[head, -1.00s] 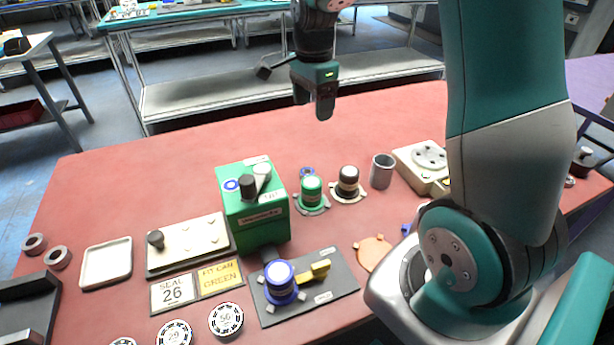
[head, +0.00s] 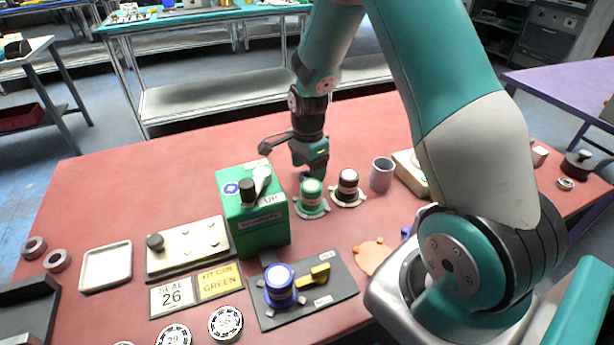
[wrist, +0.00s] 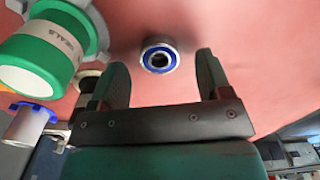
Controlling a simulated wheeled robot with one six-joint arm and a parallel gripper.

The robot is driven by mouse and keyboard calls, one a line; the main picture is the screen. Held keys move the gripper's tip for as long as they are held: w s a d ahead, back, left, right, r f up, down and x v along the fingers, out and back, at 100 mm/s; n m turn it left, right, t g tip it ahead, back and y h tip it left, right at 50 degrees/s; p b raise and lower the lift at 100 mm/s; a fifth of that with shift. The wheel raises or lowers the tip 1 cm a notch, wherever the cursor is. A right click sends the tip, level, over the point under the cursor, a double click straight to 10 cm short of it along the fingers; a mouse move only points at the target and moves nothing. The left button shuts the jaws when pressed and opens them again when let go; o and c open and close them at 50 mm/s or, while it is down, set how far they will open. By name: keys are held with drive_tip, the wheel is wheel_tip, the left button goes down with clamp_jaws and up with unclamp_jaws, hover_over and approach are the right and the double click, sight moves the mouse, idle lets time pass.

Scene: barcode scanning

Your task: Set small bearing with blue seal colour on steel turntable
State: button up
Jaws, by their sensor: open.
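The small bearing (wrist: 173,59) with a blue seal ring lies flat on the red table, seen in the wrist view just beyond and midway between my fingertips. In the head view only a bit of its blue (head: 303,175) shows beside my fingers. My gripper (head: 314,174) points down over it; the wrist view shows my gripper (wrist: 161,75) open and empty, one finger to each side of the bearing. A cream block (head: 408,176) stands to the right, mostly behind my arm. I cannot make out a steel turntable now.
A green-capped cylinder (head: 312,188) stands close in front of my gripper, with a dark, white-topped one (head: 348,182) and a grey cup (head: 381,174) to its right. A green box (head: 262,228) stands to the left. The back of the table is clear.

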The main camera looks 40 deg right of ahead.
drive_tip(key=shift+f, duration=0.65)
drive_tip(key=c, duration=1.1)
drive_tip(key=shift+r, duration=0.1)
